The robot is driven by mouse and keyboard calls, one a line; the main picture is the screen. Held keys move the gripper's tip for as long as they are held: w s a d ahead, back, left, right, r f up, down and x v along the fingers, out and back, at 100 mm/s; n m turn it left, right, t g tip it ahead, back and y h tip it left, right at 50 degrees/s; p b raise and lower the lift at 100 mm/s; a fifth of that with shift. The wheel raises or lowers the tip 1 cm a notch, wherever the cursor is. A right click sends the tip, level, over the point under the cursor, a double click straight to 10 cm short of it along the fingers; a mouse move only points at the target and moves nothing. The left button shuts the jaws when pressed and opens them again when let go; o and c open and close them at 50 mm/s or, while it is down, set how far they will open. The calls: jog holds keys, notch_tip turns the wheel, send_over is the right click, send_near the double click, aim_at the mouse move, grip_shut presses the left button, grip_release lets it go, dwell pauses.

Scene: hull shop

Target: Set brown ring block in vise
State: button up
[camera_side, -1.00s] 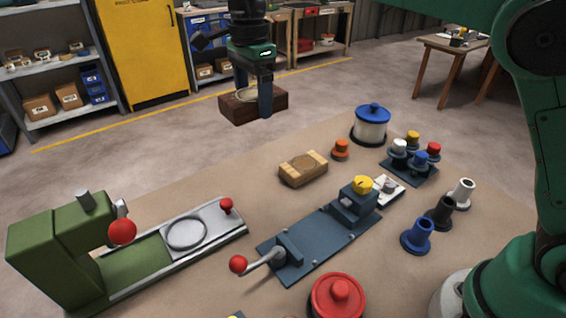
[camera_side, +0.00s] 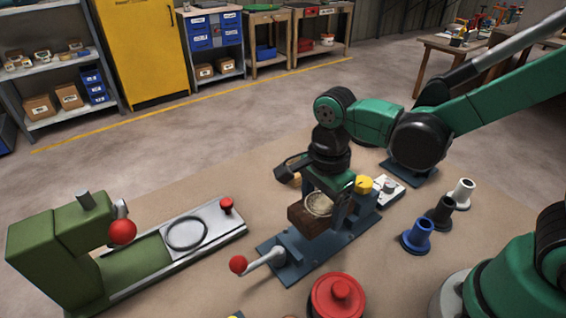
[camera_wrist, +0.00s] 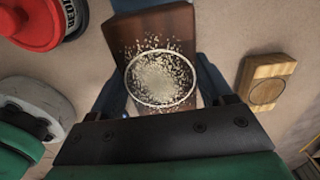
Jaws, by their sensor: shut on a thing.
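The brown ring block (camera_side: 308,221) is a dark wooden block with a pale ring on top. My gripper (camera_side: 322,204) is shut on it, with fingers on opposite sides. In the wrist view the block (camera_wrist: 178,25) lies between the fingers of my gripper (camera_wrist: 160,88), its ring surrounding pale speckled material. The blue-grey vise (camera_side: 290,249) has a lever with a red knob. The block is low over the middle of the vise, between its two ends. I cannot tell whether it touches the vise bed. My gripper hides part of the far jaw.
A red lidded pot (camera_side: 338,297) stands near the vise's front. A green press-like fixture (camera_side: 62,245) is at left. Blue (camera_side: 418,236), black (camera_side: 440,212) and white (camera_side: 461,194) flanged cylinders stand at right. A light wooden block (camera_wrist: 268,80) lies beside the vise.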

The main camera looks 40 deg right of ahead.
aim_at(323, 203)
jog(key=shift+f, duration=2)
jog(key=shift+f, duration=0.55)
jog(key=o, duration=1.1)
jog(key=shift+c, duration=0.2)
jog(key=shift+r, duration=5.45)
